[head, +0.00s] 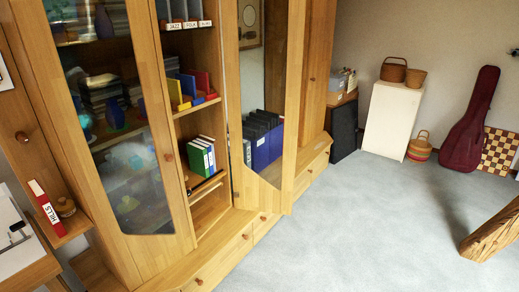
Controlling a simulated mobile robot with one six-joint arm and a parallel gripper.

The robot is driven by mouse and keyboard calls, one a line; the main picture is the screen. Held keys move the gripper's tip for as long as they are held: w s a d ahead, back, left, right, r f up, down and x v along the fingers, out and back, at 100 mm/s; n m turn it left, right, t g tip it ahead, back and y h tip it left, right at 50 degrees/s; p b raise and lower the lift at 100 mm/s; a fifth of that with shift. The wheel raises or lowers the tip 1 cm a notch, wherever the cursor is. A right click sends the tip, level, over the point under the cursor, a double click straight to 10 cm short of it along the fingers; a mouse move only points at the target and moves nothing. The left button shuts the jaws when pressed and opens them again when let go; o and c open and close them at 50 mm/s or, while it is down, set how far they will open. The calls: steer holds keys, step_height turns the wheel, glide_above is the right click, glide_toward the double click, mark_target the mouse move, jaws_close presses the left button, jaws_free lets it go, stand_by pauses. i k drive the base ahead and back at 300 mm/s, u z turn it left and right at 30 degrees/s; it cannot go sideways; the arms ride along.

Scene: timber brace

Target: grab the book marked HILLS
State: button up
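The book marked HILLS (43,205) is red with a white label on its spine. It stands, leaning a little in the picture, on a small wooden shelf (76,228) at the left of the head view. My gripper is not in view.
A wooden cabinet (150,240) with glass doors stands right of the shelf, holding several books and binders. A desk edge (30,265) is at lower left. A rough timber beam (492,232) juts in at right. The grey carpet (360,220) between is clear.

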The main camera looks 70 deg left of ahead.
mark_target(41, 199)
steer(key=z, duration=0.15)
steer(key=k, duration=2.4)
steer(key=u, duration=2.45)
steer(key=i, duration=1.45)
steer(key=u, duration=0.1)
